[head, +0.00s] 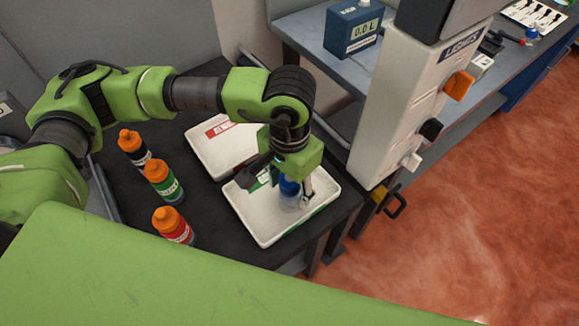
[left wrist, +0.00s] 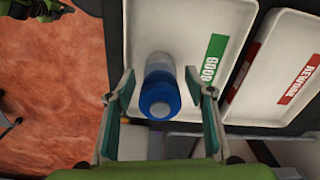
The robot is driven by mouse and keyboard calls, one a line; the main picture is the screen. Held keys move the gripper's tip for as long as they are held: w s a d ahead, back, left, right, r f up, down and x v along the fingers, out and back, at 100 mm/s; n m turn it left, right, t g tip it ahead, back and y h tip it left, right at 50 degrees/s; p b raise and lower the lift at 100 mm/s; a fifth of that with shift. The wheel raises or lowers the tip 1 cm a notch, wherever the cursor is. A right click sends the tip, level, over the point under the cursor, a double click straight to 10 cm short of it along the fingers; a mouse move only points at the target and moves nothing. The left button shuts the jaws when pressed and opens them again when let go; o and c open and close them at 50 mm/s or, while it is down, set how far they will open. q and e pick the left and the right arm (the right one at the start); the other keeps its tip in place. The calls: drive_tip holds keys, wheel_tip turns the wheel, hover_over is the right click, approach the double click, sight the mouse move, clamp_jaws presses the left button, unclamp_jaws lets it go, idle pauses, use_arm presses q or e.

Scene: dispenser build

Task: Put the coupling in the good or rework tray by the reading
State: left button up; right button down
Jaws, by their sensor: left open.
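The coupling (head: 289,187), with a blue top and a pale lower part, stands in the white good tray (head: 262,232). In the left wrist view the coupling (left wrist: 160,95) shows between my fingers, and the good tray (left wrist: 180,28) has a green GOOD label. My left gripper (head: 283,194) is open and pointing down, its fingers on either side of the coupling with gaps visible. The rework tray (head: 215,160), with a red label, lies beside it and looks empty.
Three bottles with orange caps, dark (head: 134,148), green (head: 164,182) and red (head: 173,226), stand on the black table left of the trays. A white column (head: 395,100) with coloured knobs rises to the right. Open reddish floor (head: 450,240) lies beyond.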

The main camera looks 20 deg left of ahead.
use_arm(q)
wheel_tip(320, 180, up, 11)
drive_tip(key=shift+w+f+b, duration=0.1)
drive_tip(key=shift+b, duration=1.1)
drive_tip(key=shift+r, duration=0.35)
drive_tip(key=shift+f, duration=0.1)
